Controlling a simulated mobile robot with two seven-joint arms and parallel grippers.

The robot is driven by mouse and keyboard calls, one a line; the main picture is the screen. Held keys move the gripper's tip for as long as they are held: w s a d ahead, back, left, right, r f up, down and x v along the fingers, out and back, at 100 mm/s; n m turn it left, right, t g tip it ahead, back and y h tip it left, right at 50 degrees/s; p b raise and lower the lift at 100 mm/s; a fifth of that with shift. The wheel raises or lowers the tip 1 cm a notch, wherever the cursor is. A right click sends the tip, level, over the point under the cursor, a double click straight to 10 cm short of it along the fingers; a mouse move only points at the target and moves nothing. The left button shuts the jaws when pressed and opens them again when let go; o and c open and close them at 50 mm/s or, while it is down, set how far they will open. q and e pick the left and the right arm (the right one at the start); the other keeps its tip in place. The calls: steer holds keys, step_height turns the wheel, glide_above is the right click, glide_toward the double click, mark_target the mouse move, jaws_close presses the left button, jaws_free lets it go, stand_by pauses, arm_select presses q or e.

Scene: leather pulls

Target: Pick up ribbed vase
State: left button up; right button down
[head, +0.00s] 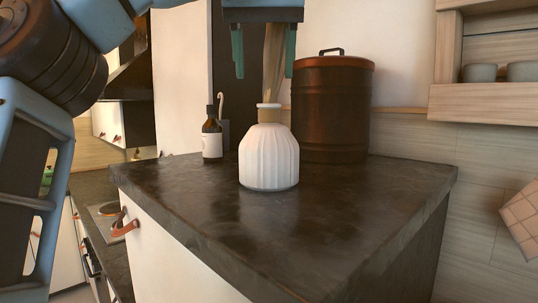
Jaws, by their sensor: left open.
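The ribbed vase (268,158) is white with vertical ribs and a narrow tan neck. It stands upright on the dark stone counter (330,235). A tan, wood-like upright piece (274,75) shows directly above its neck; I cannot tell whether it is part of the vase. My left gripper (264,72) is above the vase, pointing down, with its teal fingers apart on either side of the tan piece. I cannot tell whether the fingers touch it. My right gripper is not in view.
A dark bottle (212,135) with a white label stands left of the vase. A large brown lidded canister (332,110) stands close behind it on the right. A wooden shelf (480,103) with grey cups hangs at the right. The counter's front is clear.

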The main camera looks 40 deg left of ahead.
mark_target(269, 105)
arm_select(q)
steer(key=shift+w+a+f, duration=0.1)
steer(key=shift+f, duration=0.6)
steer(key=shift+w+a+f, duration=0.25)
steer(key=shift+w+f, duration=0.1)
steer(key=shift+f, duration=0.2)
steer(key=shift+w+x, duration=0.2)
steer(key=shift+x, duration=2.4)
steer(key=shift+d+r, duration=0.1)
steer(key=shift+d, duration=0.1)
jaws_close()
